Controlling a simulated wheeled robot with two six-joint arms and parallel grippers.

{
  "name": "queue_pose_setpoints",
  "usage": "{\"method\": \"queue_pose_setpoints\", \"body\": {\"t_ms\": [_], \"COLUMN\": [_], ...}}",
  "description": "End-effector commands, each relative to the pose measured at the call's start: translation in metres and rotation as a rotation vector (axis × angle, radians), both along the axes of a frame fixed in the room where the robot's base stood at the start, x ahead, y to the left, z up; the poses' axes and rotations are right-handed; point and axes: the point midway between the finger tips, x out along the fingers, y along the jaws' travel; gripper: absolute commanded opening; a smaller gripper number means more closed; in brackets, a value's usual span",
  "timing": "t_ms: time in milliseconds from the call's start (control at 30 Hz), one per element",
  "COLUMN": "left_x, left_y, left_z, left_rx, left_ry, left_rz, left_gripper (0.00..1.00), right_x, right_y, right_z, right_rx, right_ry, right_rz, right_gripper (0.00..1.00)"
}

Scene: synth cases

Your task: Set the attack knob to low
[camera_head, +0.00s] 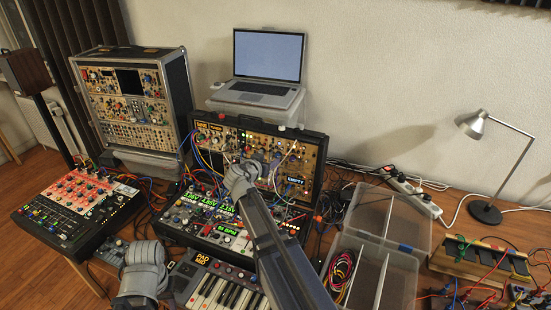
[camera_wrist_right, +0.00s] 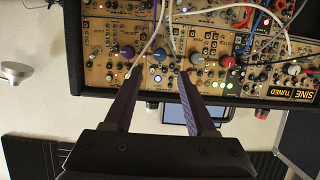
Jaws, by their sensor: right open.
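The attack knob cannot be singled out, as the small panel labels are unreadable. The black-cased synth rack (camera_head: 314,150) stands below the laptop, its panels full of knobs and patch cables. My right gripper (camera_head: 254,168) is in front of this rack in the head view, partly hidden by its own wrist. In the right wrist view my right gripper (camera_wrist_right: 162,76) is open, its two purple fingers apart and nothing held between them. A blue knob (camera_wrist_right: 160,55) shows just beyond the gap. A purple knob (camera_wrist_right: 126,52), a pale knob (camera_wrist_right: 197,58) and a red knob (camera_wrist_right: 228,61) flank it.
White cables cross the panel near the fingers. A taller synth case (camera_head: 135,105) stands left, with a red-panelled mixer (camera_head: 80,205) before it. A keyboard (camera_head: 225,285) is in front. A clear divided box (camera_head: 375,250) and a lamp (camera_head: 474,124) are right.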

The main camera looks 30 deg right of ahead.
Motion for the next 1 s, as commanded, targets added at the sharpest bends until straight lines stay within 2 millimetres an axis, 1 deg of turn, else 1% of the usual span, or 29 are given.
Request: {"method": "queue_pose_setpoints", "body": {"t_ms": [167,267,600,700,1000], "left_x": [0.000,0.000,0.000,0.000,0.000], "left_y": [0.000,0.000,0.000,0.000,0.000], "left_z": [-0.003,-0.007,-0.027,-0.030,-0.030], "left_rx": [0.000,0.000,0.000,0.000,0.000], "left_ry": [0.000,0.000,0.000,0.000,0.000], "left_rz": [0.000,0.000,0.000,0.000,0.000], "left_gripper": [0.50,0.50,0.50,0.50,0.50], "right_x": [0.003,0.009,0.038,0.043,0.044], "right_y": [-0.003,-0.010,-0.046,-0.053,-0.056], "right_z": [-0.003,-0.007,-0.028,-0.031,-0.030], "right_rx": [0.001,0.001,0.001,0.001,0.001], "right_ry": [0.002,0.002,0.003,0.004,0.004], "right_rz": [-0.001,-0.002,-0.001,-0.001,0.000], "right_gripper": [0.56,0.56,0.56,0.56,0.56]}}
